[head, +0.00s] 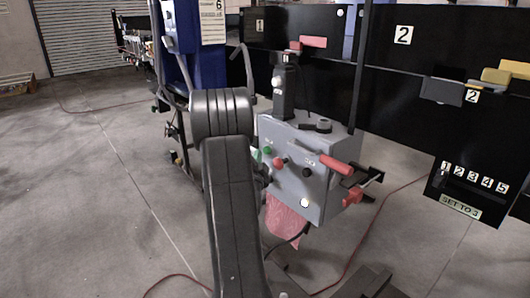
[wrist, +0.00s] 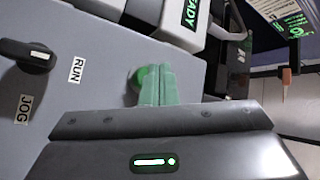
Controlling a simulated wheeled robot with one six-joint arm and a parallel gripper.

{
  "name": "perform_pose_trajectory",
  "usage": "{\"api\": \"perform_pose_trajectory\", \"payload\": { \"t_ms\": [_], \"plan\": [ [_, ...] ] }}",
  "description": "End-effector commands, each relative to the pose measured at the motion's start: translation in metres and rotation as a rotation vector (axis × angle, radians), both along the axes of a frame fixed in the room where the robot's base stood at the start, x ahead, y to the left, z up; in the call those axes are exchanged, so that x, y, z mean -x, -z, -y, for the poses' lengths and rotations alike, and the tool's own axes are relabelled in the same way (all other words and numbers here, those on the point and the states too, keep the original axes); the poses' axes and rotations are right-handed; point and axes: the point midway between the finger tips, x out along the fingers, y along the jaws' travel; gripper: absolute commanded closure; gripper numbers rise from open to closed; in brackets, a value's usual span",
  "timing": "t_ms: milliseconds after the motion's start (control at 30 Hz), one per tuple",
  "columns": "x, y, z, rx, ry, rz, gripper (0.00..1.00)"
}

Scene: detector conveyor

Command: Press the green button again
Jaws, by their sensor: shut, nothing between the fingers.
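The green button (wrist: 138,76) is round and sits on the grey face of the control box (head: 322,178). In the wrist view my gripper (wrist: 158,72) is shut, its two green fingers together and empty. The fingertips overlap the button's right side and hide part of it; I cannot tell whether they touch it. In the head view the green button (head: 267,150) shows on the left of the box face, with my arm in front and most of my gripper hidden.
A black selector knob (wrist: 28,56) sits beside RUN and JOG labels. A READY sign (wrist: 190,18) is near the fingers. In the head view a red button (head: 278,162) is close to the green one, and a red-handled lever (head: 336,165) sticks out. Open floor lies left.

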Motion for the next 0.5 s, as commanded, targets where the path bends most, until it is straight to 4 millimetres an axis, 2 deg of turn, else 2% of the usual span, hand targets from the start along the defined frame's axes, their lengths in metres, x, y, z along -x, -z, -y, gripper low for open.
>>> {"api": "perform_pose_trajectory", "payload": {
  "t_ms": [500],
  "plan": [
    [-0.0049, 0.0004, 0.0071, 0.000, 0.000, 0.000, 1.00]
  ]
}}
